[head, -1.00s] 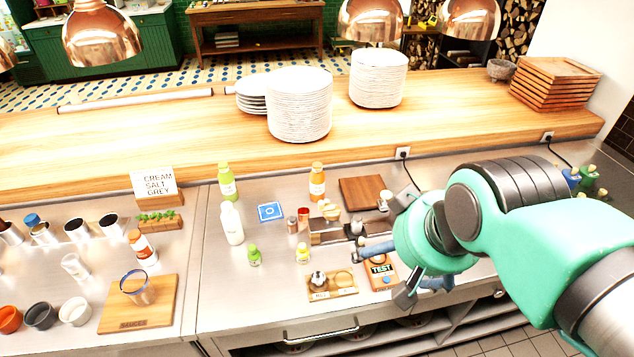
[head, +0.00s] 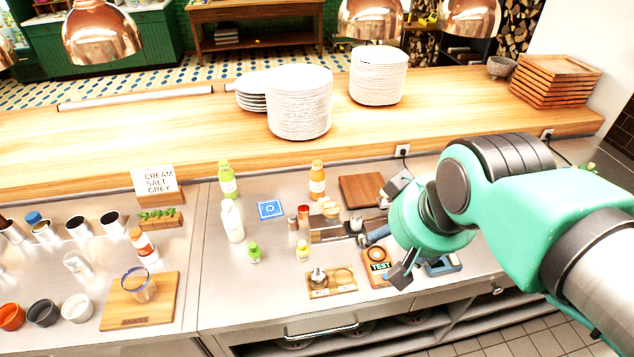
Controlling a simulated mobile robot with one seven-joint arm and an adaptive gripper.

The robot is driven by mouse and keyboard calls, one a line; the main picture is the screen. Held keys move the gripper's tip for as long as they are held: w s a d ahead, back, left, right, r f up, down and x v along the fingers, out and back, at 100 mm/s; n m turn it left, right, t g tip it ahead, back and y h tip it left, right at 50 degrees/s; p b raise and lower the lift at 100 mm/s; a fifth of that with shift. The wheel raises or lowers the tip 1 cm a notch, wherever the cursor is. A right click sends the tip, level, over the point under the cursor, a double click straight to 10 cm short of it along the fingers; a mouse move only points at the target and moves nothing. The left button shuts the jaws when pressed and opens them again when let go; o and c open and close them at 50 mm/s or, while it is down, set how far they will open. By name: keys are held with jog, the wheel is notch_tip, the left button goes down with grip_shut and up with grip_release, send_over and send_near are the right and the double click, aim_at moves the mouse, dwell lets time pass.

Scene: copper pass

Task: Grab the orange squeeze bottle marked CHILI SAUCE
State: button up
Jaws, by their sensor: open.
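An orange squeeze bottle (head: 317,181) with an orange cap and a pale label stands upright at the back of the steel counter, against the wooden ledge. A second orange-red bottle (head: 143,246) with a white label stands farther left, by the sauces board. Lettering on both is too small to read, so I cannot tell which is marked CHILI SAUCE. My gripper (head: 394,232) is open over the counter, to the right of and nearer than the back orange bottle, apart from both bottles. No bottle shows between its fingers.
A dark wooden board (head: 362,190) lies right of the orange bottle. An orange TEST device (head: 379,262) lies beneath my gripper. Plate stacks (head: 300,105) stand on the ledge.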

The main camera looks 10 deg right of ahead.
jog(key=w+r+g+p, duration=0.1)
jog(key=w+r+p, duration=0.4)
jog(key=w, duration=0.9)
jog(key=n+g+p, duration=0.3)
jog(key=p, duration=0.7)
send_over(317, 162)
jog(key=s+d, duration=0.1)
jog(key=s, duration=0.7)
notch_tip(317, 162, down, 10)
jog(key=shift+n+g, duration=0.4)
jog(key=shift+g, duration=0.3)
jog(key=w+f+p, duration=0.1)
jog(key=w+f, duration=0.1)
jog(key=f, duration=0.2)
jog(key=w+f+p, duration=0.2)
jog(key=w+f, duration=0.1)
jog(key=f, duration=0.2)
jog(key=w+a+f+p, duration=0.1)
jog(key=w+f+p, duration=0.1)
jog(key=w+f, duration=0.1)
jog(key=shift+w+f, duration=0.1)
jog(key=shift+f, duration=0.75)
jog(key=shift+w+f, duration=0.1)
jog(key=shift+f, duration=0.2)
jog(key=shift+f+p, duration=0.55)
jog(key=shift+f, duration=3.75)
